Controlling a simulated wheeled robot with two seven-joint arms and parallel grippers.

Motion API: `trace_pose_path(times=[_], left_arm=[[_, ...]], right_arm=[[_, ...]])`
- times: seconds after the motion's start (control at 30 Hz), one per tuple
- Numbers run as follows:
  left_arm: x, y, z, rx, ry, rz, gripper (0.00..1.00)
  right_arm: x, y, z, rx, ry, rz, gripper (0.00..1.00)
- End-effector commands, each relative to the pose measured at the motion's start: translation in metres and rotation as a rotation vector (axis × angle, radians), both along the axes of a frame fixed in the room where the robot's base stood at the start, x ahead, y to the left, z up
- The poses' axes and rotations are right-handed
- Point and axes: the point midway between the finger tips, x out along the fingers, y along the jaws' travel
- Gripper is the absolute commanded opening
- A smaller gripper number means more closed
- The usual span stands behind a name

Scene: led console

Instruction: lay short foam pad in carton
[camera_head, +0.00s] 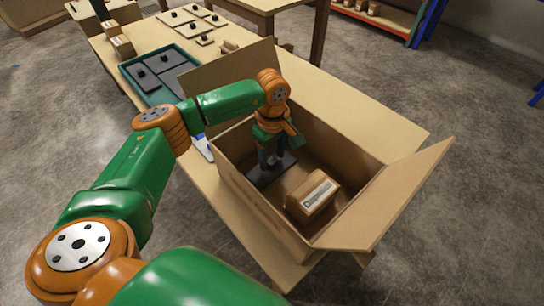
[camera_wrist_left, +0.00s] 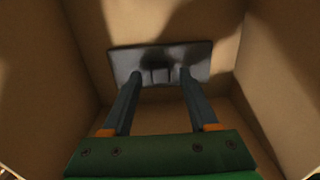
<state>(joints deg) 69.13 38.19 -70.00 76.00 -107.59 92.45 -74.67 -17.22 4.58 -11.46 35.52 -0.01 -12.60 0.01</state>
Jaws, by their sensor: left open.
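The open brown carton (camera_head: 258,212) stands on the table. A dark grey foam pad (camera_head: 261,180) with a small dark knob lies flat on the carton's floor at its left end. It also shows in the left wrist view (camera_wrist_left: 196,53). My left gripper (camera_head: 268,163) reaches down inside the carton over this pad. In the left wrist view its two fingers (camera_wrist_left: 160,75) are apart, with the knob between their tips. I cannot tell whether the fingers touch the knob. The gripper hides part of the pad in the head view. My right gripper is not in view.
A labelled brown box (camera_head: 313,196) sits in the carton beside the pad. Carton flaps (camera_head: 400,190) stand out around the opening. A teal tray (camera_head: 127,69) with dark pads lies behind the carton. More knobbed pieces and small boxes (camera_head: 122,46) are farther back. The table right of the carton is clear.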

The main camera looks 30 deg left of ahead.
Motion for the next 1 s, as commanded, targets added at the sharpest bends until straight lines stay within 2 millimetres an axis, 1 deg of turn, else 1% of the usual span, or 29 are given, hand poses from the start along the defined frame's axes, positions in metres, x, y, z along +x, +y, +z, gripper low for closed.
trace_pose_path(times=[0.07, 0.3, 0.43, 0.5, 0.6, 1.0], left_arm=[[0.001, 0.0, 0.015, -0.001, -0.005, -0.002, 0.6], [0.001, 0.0, 0.078, -0.001, -0.005, 0.0, 0.6], [0.0, 0.0, 0.101, 0.0, -0.002, 0.0, 0.6], [0.0, 0.0, 0.108, 0.001, -0.001, 0.0, 0.6], [0.0, 0.0, 0.112, 0.001, 0.0, -0.001, 0.6], [0.0, 0.0, 0.114, 0.0, 0.001, -0.001, 0.6]], right_arm=[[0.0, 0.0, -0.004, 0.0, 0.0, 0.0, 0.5], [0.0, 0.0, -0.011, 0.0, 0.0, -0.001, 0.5], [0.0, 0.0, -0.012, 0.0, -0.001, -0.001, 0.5], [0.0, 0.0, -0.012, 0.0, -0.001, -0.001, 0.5], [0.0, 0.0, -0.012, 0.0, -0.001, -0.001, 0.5], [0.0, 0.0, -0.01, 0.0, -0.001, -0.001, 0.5]])
